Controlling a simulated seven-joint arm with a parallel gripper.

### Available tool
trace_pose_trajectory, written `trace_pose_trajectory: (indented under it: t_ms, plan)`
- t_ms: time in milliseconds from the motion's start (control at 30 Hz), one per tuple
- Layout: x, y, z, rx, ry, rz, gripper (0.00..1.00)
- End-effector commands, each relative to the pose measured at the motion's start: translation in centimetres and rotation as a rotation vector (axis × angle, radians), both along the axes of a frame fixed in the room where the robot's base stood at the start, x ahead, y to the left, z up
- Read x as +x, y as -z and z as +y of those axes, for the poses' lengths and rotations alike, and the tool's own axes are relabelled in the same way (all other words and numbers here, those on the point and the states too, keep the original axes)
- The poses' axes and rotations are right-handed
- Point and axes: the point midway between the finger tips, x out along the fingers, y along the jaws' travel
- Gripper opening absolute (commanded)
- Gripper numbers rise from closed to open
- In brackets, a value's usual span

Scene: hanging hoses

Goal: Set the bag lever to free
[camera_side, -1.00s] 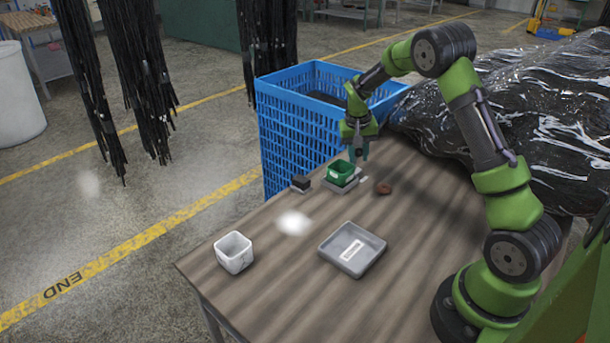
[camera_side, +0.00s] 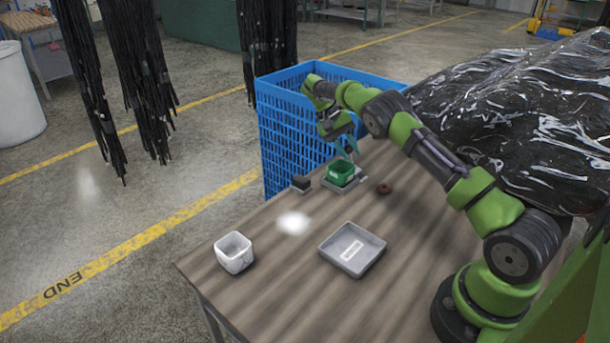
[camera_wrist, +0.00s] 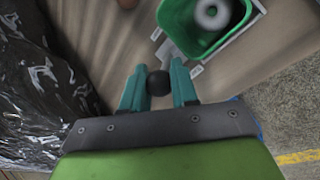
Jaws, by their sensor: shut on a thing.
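My gripper (camera_side: 347,146) is tilted over by the back edge of the green bin (camera_side: 341,172) on its grey base. In the wrist view my gripper's teal fingers (camera_wrist: 159,88) are shut on the black ball knob (camera_wrist: 159,82), which I take for the bag lever's end. A grey piece (camera_wrist: 172,52) shows between the knob and the green bin (camera_wrist: 172,14). The lever's marked positions cannot be read. A pale round thing (camera_wrist: 212,13) is inside the green bin. In the side view the knob is hidden by the fingers.
A brown round thing (camera_side: 384,187) lies right of the bin, a small dark block (camera_side: 301,183) left. A grey tray (camera_side: 352,249) and white cup (camera_side: 233,252) stand nearer. A tall blue crate (camera_side: 285,130) and a black wrapped bundle (camera_side: 520,130) border the table.

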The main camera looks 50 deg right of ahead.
Motion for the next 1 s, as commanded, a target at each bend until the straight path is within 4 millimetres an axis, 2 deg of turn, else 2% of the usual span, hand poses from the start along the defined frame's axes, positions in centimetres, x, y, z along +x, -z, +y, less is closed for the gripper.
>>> trace_pose_trajectory:
  t_ms: [700, 733, 767, 1000]
  plan:
    - [0.18, 0.11, 0.04, 0.002, 0.001, 0.036, 0.00]
    - [0.18, 0.11, 0.04, 0.002, 0.001, 0.036, 0.32]
    - [0.18, 0.11, 0.04, 0.002, 0.001, 0.036, 0.36]
    - [0.18, 0.06, 0.01, 0.001, 0.001, 0.036, 0.38]
